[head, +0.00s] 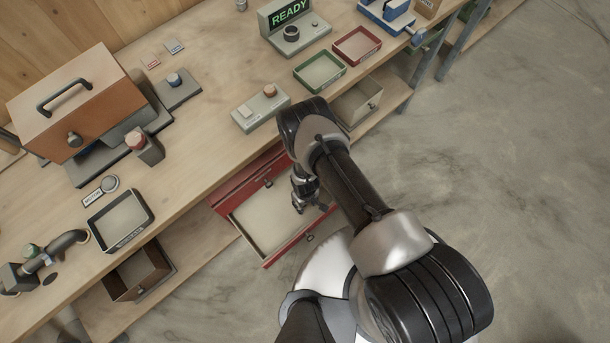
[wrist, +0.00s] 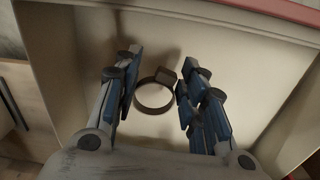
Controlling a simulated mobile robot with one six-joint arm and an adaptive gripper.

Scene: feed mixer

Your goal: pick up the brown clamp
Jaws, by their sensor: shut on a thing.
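The brown clamp (wrist: 166,76), a ring with a small block on its rim, shows between the fingers in the wrist view. It is over the pale floor of the open red drawer (head: 237,221). My gripper (head: 303,193) is down inside the drawer opening. In the wrist view my gripper (wrist: 157,84) has its blue-padded fingers on either side of the clamp and is shut on it. I cannot tell whether the clamp touches the drawer floor. In the head view I cannot make the clamp out clearly beside my gripper.
The drawer walls (wrist: 75,60) stand close around my gripper. The workbench (head: 195,150) above holds a control box (head: 262,108), a green tray (head: 320,71), a red tray (head: 357,45) and a black tray (head: 120,220). Open concrete floor (head: 500,150) lies to the right.

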